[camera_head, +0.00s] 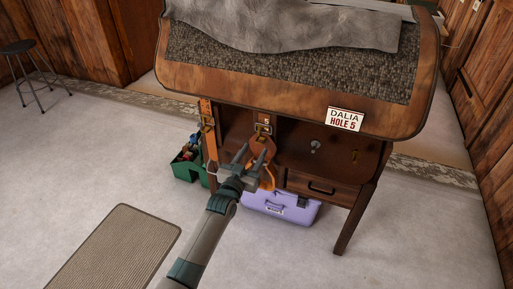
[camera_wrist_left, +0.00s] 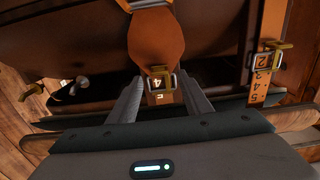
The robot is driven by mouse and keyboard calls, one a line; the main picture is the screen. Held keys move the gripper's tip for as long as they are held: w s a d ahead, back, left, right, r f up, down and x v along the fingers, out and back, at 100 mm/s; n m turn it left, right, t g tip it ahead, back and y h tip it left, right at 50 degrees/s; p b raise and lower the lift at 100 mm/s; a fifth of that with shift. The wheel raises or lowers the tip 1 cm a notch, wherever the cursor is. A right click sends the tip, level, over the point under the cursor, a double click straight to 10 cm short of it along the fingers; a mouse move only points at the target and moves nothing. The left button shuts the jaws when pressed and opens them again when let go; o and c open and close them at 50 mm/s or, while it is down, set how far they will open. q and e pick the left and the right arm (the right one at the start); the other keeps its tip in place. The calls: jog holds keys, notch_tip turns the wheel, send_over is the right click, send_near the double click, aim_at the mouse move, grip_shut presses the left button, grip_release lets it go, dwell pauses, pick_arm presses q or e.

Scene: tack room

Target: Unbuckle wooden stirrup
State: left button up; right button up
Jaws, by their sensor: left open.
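An orange-brown leather strap with a brass buckle (camera_head: 263,127) hangs at the middle of the stand's front. The buckle (camera_wrist_left: 158,72) also shows in the left wrist view, with a "4" on the strap. A wide leather piece (camera_wrist_left: 155,38) adjoins it. My left gripper (camera_head: 257,152) is open. In its wrist view the fingers stand on either side of the strap, near the buckle; I cannot tell whether they touch it. An orange loop (camera_head: 269,179) shows behind the gripper; the wooden stirrup is not clearly distinguishable. My right gripper is not in view.
A second buckled strap (camera_head: 206,124) with numbers hangs to the left. A sign (camera_head: 345,119) on the wooden stand (camera_head: 290,108) reads "DALIA HOLE 5". A purple case (camera_head: 283,208) and green caddy (camera_head: 187,169) sit below. A mat (camera_head: 115,252) and stool (camera_head: 28,62) lie left.

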pick_arm(q)
jog(key=shift+x, duration=1.6)
jog(key=c, duration=1.1)
